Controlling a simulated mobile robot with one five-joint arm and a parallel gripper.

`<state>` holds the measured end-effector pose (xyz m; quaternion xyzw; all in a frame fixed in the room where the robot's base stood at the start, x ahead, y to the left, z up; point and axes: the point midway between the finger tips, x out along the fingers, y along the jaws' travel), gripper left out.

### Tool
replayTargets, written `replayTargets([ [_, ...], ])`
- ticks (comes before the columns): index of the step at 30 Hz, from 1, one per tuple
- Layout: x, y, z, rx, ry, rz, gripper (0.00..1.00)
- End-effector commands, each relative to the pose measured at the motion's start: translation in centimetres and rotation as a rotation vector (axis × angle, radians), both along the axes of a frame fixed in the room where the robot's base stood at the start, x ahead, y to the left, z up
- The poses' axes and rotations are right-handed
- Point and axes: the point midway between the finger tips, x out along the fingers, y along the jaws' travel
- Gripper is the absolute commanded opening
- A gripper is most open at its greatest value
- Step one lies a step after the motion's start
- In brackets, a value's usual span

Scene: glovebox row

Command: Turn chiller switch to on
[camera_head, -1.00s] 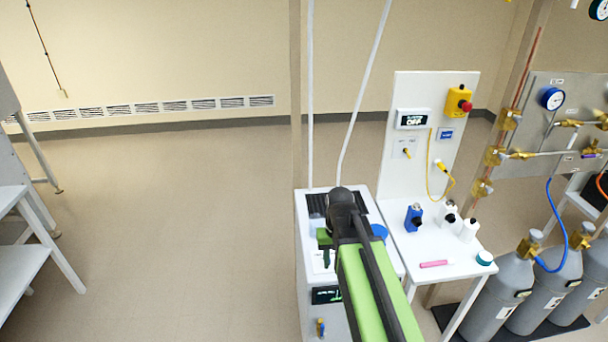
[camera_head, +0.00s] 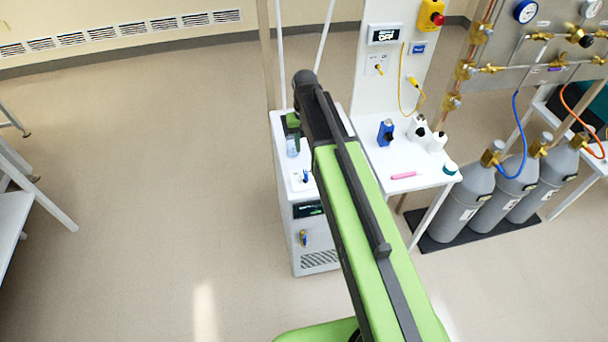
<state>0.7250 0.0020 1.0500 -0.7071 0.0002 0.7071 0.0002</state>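The chiller (camera_head: 324,260) is a white floor cabinet in the middle of the view, with a dark display (camera_head: 308,209) on its front. A small blue switch (camera_head: 305,177) stands on a pale plate at the front of its top. I cannot tell its setting. My green and black arm reaches over the cabinet and hides part of its top. A small green and dark part beside the black joint seems to be the far end of my arm. I cannot make out my gripper's fingers, so whether they are open or touching anything is unclear.
Grey gas cylinders (camera_head: 467,205) stand further right.

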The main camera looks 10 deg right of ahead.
Motion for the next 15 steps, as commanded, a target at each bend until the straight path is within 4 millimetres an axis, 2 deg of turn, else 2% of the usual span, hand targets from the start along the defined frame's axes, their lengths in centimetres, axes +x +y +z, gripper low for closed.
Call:
replayTargets([
  [1,0.0,0.0,-2.2,0.0,0.0,0.0,0.33],
  [15,0.0,0.0,-11.5,0.0,0.0,0.0,0.33],
])
